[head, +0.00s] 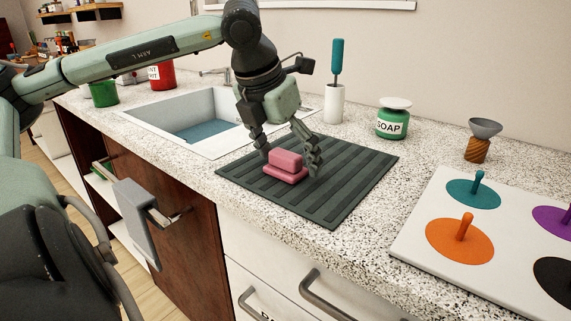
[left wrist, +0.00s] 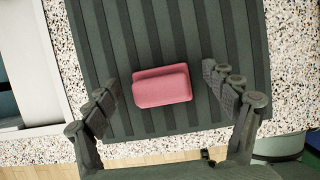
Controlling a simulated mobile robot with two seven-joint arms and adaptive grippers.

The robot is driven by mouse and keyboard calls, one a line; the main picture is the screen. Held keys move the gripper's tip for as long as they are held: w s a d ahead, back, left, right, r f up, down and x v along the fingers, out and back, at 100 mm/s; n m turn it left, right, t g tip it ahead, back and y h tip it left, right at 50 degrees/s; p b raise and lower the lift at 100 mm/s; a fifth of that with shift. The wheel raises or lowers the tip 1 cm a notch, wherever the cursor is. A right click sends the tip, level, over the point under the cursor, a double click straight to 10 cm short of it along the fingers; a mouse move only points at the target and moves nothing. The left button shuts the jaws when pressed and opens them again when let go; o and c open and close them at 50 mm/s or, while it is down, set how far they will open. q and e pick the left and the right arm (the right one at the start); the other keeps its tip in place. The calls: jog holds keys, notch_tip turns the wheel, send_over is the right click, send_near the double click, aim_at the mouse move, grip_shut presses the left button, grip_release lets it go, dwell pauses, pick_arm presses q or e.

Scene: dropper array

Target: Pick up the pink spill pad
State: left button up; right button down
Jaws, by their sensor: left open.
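The pink spill pad (head: 286,164) lies on a dark ribbed mat (head: 344,191) on the counter; it looks like a block on a slightly wider base. My left gripper (head: 291,160) is open just above it, with its fingers at either side of the pad in the head view. In the left wrist view the pad (left wrist: 162,86) lies between the two spread fingers (left wrist: 168,98), a little ahead of the tips, with a gap on each side. My right gripper is not in view.
A sink (head: 190,109) lies behind left. A white holder (head: 334,104) with a teal-handled brush (head: 337,62), a green soap jar (head: 392,122) and a wooden-based funnel (head: 481,146) stand behind. A white board (head: 411,237) with coloured discs and pegs is at right.

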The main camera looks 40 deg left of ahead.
aim_at(284, 151)
pick_arm(q)
jog(key=c, duration=1.1)
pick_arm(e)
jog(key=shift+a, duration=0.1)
